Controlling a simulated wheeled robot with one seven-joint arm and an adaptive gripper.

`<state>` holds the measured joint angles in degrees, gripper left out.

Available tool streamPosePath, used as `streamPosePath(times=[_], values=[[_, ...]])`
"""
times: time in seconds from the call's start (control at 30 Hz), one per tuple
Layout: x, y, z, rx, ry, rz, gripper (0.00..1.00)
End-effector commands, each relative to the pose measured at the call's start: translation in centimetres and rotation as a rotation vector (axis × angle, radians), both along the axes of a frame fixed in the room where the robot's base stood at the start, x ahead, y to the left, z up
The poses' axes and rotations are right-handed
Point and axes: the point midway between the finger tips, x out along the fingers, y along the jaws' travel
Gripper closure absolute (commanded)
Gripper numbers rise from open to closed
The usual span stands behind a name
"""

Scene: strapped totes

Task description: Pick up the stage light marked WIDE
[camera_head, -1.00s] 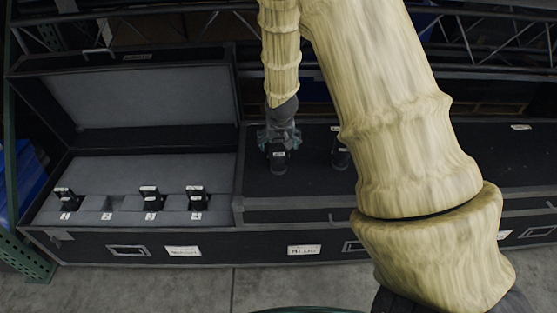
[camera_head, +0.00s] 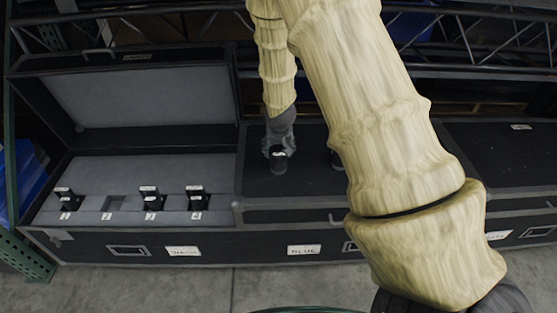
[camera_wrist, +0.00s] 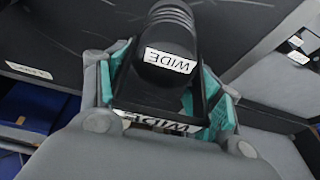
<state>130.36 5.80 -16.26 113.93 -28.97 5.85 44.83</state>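A black stage light with a white WIDE label (camera_wrist: 170,60) fills the middle of the wrist view, and a second WIDE label shows at its near end. In the head view this light (camera_head: 278,165) is upright at the closed black case lid (camera_head: 300,185); I cannot tell whether its foot touches the lid. My gripper (camera_wrist: 165,95) has its teal fingers against both sides of the light and looks shut on it. In the head view my gripper (camera_head: 279,148) is over the light's top. Another dark light (camera_head: 335,160) stands to the right, mostly hidden by my arm.
The open case at left has a grey foam insert (camera_head: 90,180) with numbered slots. Black lights stand at slots 1 (camera_head: 66,198), 3 (camera_head: 151,198) and 4 (camera_head: 195,198); slot 2 (camera_head: 112,203) is empty. Metal trusses (camera_head: 480,40) run behind.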

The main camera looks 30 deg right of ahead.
Motion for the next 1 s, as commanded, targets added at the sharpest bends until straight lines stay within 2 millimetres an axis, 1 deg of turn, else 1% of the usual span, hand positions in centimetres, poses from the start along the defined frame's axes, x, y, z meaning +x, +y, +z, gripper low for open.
streamPosePath(times=[0.03, 0.1, 0.47, 0.67, 0.83, 0.87, 1.0], values=[[0.0, 0.0, 0.0, 0.0, 0.0, 0.0, 0.69], [0.0, 0.0, 0.0, 0.0, 0.0, 0.0, 0.82], [0.0, 0.0, 0.2, 0.0, -0.001, 0.0, 0.82], [0.1, 0.0, 1.7, 0.001, -0.003, -0.001, 0.82], [0.1, 0.0, 3.6, 0.0, -0.003, -0.001, 0.82], [-0.2, 0.1, 3.7, 0.0, -0.001, 0.0, 0.82], [-2.7, 1.5, 3.8, -0.001, 0.002, 0.001, 0.82]])
